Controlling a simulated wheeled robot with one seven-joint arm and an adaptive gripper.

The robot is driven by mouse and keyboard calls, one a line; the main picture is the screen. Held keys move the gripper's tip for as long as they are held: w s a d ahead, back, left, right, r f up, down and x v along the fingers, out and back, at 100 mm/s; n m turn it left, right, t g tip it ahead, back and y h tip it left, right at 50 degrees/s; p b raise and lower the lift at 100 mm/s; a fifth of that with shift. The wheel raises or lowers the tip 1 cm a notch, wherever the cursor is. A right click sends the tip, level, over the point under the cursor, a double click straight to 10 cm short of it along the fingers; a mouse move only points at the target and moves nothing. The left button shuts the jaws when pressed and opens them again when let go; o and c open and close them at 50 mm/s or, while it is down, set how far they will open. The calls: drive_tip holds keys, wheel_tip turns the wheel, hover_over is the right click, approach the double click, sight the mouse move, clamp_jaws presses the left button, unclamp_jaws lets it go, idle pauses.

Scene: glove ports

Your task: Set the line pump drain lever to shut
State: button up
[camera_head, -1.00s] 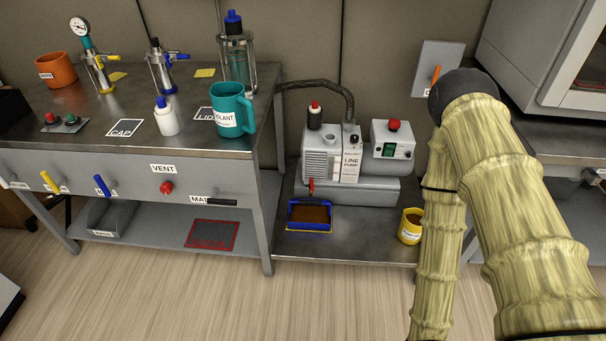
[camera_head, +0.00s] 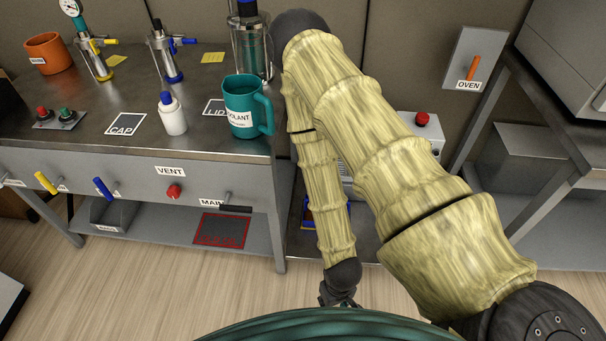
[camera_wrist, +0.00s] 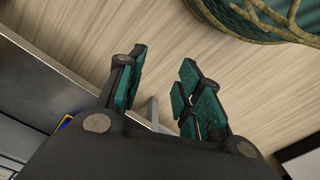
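The line pump is mostly hidden behind my arm in the head view; a grey part of its housing with a red button (camera_head: 421,118) shows to the right of the arm. The red drain lever seen earlier low on the pump's front is hidden now. A sliver of the blue-rimmed tray (camera_head: 310,214) shows left of my forearm. My gripper (camera_head: 338,294) hangs low in front of the pump's shelf. In the wrist view my gripper (camera_wrist: 160,95) has its teal-padded fingers spread apart with nothing between them, above the floor.
The bench at left holds a teal mug (camera_head: 240,105), a white bottle (camera_head: 172,115) and an orange pot (camera_head: 48,53). Its front has a red vent knob (camera_head: 173,191) and a main handle (camera_head: 235,208). An oven switch plate (camera_head: 478,58) is on the right wall.

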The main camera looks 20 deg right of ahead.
drive_tip(key=w+d+r+m, duration=0.1)
drive_tip(key=w+d, duration=0.1)
drive_tip(key=w, duration=0.8)
drive_tip(key=w+d, duration=0.3)
drive_tip(key=w, duration=0.7)
drive_tip(key=w+d+r+m+h, duration=0.1)
drive_tip(key=w+d+r, duration=0.55)
drive_tip(key=w, duration=0.35)
drive_tip(key=w+d+r+m+h, duration=0.1)
drive_tip(key=w+d+r, duration=0.55)
drive_tip(key=w, duration=0.25)
drive_tip(key=shift+g, duration=0.4)
drive_tip(key=f, duration=0.3)
drive_tip(key=d+f+b, duration=0.1)
drive_tip(key=f, duration=0.6)
drive_tip(key=shift+s+d+f, duration=0.15)
drive_tip(key=shift+s+f, duration=0.05)
drive_tip(key=shift+s, duration=0.1)
drive_tip(key=shift+c, duration=0.3)
clamp_jaws()
